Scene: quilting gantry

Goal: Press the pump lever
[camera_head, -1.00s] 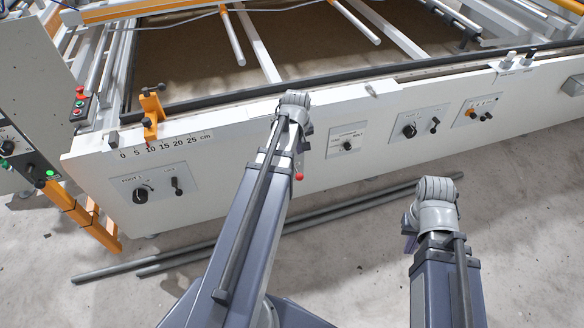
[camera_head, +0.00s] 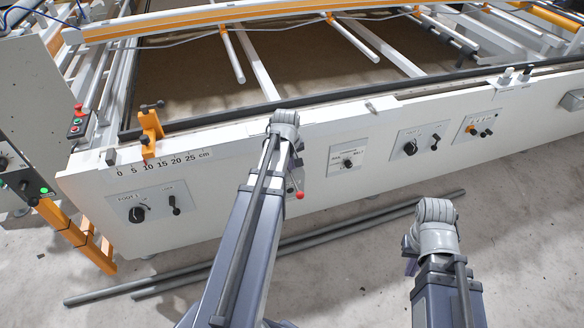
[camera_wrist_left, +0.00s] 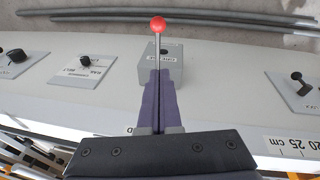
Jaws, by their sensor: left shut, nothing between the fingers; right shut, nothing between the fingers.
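The pump lever is a thin metal rod with a red ball (camera_wrist_left: 158,24), standing out from a grey box (camera_wrist_left: 176,70) on the white machine front. In the head view the red ball (camera_head: 299,195) shows just right of my left forearm, which hides the box. My left gripper (camera_wrist_left: 160,75) is shut and empty, its purple fingers in front of the grey box and in line with the rod; whether they touch it I cannot tell. In the head view its fingers are hidden behind my arm. My right gripper (camera_head: 410,264) shows only as a small purple part, low and right, away from the panel.
Knob panels sit left (camera_head: 152,202) and right (camera_head: 347,162) of the lever. An orange clamp (camera_head: 150,135) stands on the top edge by a centimetre scale. Grey pipes (camera_head: 350,225) lie on the floor before the machine. A control post with buttons stands far left.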

